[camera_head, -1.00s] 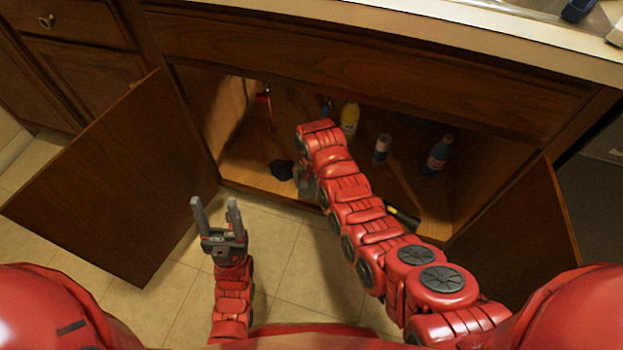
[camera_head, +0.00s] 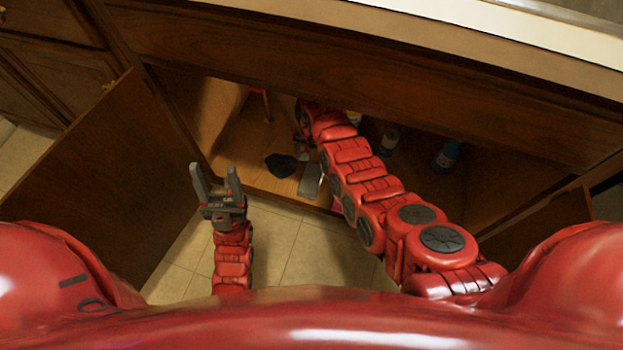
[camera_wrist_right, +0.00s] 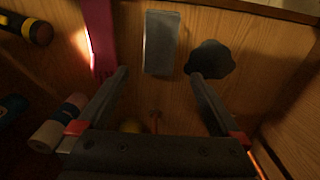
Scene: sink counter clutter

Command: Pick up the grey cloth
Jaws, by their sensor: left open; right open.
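A dark grey, crumpled, wavy-edged piece (camera_head: 281,165), which looks like the cloth, lies on the cabinet floor near its front edge. It also shows in the right wrist view (camera_wrist_right: 210,60), close by the right-hand fingertip; contact cannot be told. A flat lighter grey rectangular thing (camera_wrist_right: 161,42) lies beside it, beyond the gap between the fingers, and also shows in the head view (camera_head: 310,180). My right gripper (camera_wrist_right: 159,75) is open and empty inside the cabinet; my arm mostly hides it in the head view. My left gripper (camera_head: 214,168) is open and empty outside the cabinet.
A pink-red strip (camera_wrist_right: 99,35) and a black-and-yellow tool (camera_wrist_right: 28,27) lie near the right gripper. Bottles (camera_head: 447,154) stand deeper on the right. The open door (camera_head: 105,185) is on the left; the cabinet's top rail (camera_head: 360,60) crosses above my right arm.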

